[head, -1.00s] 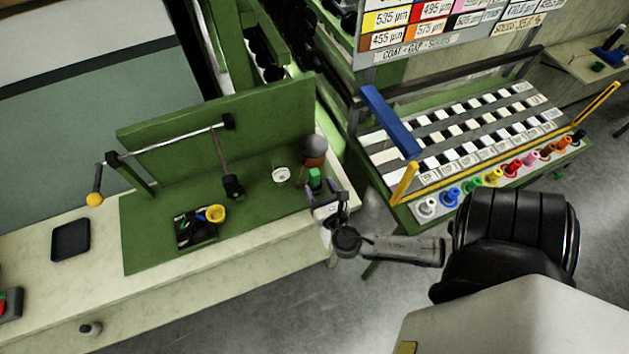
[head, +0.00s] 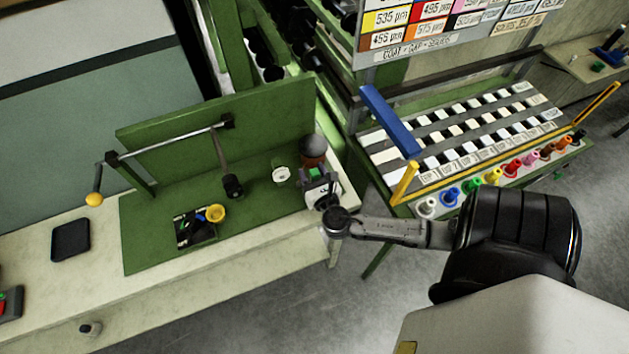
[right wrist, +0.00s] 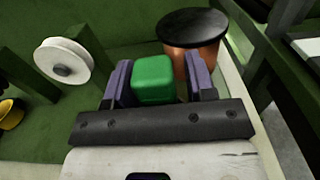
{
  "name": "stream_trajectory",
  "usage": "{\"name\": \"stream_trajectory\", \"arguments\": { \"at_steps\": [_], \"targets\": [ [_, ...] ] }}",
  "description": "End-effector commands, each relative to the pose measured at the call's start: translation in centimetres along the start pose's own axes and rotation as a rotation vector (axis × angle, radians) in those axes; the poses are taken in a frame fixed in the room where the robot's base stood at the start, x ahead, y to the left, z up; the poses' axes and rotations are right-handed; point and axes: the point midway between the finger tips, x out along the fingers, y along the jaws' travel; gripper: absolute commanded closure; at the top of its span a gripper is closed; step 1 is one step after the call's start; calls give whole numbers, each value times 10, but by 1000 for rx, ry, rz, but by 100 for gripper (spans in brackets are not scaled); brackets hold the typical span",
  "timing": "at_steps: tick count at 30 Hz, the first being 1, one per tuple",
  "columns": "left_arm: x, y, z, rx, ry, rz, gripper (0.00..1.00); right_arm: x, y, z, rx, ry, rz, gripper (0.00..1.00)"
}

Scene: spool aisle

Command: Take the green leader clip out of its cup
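The green leader clip (right wrist: 153,80) is a small green block standing between the two purple fingers of my right gripper (right wrist: 158,84) in the right wrist view. A narrow gap shows between the clip and the right-hand finger, so the gripper looks open around it. In the head view, my right gripper (head: 318,175) covers most of the clip at the right end of the green bench board (head: 150,230). The clip's cup is hidden behind the gripper. My left gripper is not in view.
A copper-brown pot with a dark round top (right wrist: 193,30) stands close behind the clip. A white spool (right wrist: 62,60) is to its left. A colour-peg rack (head: 460,150) stands right.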

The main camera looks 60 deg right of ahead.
Motion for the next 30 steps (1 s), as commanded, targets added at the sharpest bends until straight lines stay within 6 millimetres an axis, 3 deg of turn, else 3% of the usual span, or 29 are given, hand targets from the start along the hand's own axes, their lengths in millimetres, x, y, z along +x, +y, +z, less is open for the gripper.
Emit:
{"name": "stream_trajectory", "arguments": {
  "at_steps": [2,14,23,30],
  "targets": [
    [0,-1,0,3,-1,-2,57,0,0,0,0,0,0,58],
    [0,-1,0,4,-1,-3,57,0,0,0,0,0,0,96],
    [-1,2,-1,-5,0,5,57,0,0,2,1,0,0,97],
    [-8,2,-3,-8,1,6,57,0,0,26,2,-2,1,97]
  ]
}}
